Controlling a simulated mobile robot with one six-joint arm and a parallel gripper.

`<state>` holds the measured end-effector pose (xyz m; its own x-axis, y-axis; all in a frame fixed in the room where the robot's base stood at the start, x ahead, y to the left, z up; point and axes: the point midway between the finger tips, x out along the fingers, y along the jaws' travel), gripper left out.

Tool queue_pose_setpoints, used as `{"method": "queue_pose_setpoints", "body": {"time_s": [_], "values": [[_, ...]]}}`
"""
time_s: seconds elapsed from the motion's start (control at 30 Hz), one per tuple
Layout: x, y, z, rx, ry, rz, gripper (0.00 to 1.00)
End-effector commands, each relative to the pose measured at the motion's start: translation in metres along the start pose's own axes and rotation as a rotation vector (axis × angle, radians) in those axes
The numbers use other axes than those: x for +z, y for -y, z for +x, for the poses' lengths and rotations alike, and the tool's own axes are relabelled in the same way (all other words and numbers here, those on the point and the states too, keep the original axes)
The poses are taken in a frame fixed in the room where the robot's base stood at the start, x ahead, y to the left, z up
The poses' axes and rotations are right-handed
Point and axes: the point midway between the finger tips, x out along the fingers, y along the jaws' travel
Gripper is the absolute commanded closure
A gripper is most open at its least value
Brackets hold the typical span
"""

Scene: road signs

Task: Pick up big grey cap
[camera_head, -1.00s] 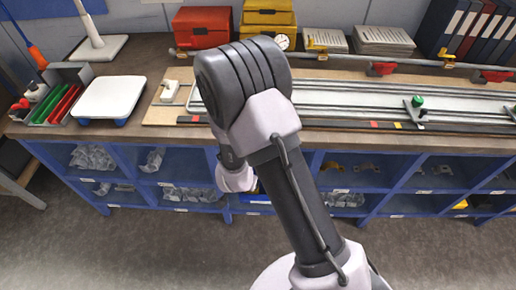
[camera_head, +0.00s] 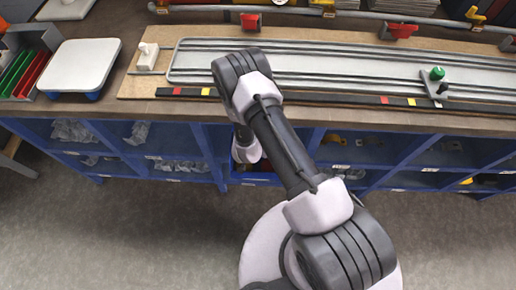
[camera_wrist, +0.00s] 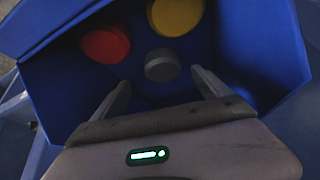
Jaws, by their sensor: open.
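In the wrist view a grey round cap (camera_wrist: 162,65) lies inside a blue bin (camera_wrist: 60,95), near the middle of the picture. My gripper (camera_wrist: 165,90) is open and empty. Its two fingers point into the bin, with the grey cap ahead of and between the fingertips, apart from them. A red cap (camera_wrist: 105,44) lies to the left of the grey cap and a yellow cap (camera_wrist: 177,14) lies beyond it. In the head view my arm reaches down in front of the blue shelving, and the fingers and caps are hidden there.
The blue shelf unit (camera_head: 370,178) has compartments with grey bags and metal parts. The wooden workbench (camera_head: 130,112) above carries a long metal rail fixture (camera_head: 300,70), a white scale (camera_head: 80,65) and a folder rack (camera_head: 28,62). The floor (camera_head: 120,235) in front is clear.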

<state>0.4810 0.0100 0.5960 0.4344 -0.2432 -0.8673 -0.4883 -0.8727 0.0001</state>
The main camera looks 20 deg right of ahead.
Motion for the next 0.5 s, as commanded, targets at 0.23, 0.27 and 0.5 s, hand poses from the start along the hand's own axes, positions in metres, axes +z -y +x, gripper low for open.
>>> {"method": "queue_pose_setpoints", "body": {"time_s": [0.23,0.27,0.5], "values": [[-0.002,0.004,0.048,0.0,0.001,0.001,0.13],[-0.003,0.004,0.05,0.001,0.001,0.001,0.13],[-0.005,0.005,0.05,0.0,0.001,0.0,0.15]]}}
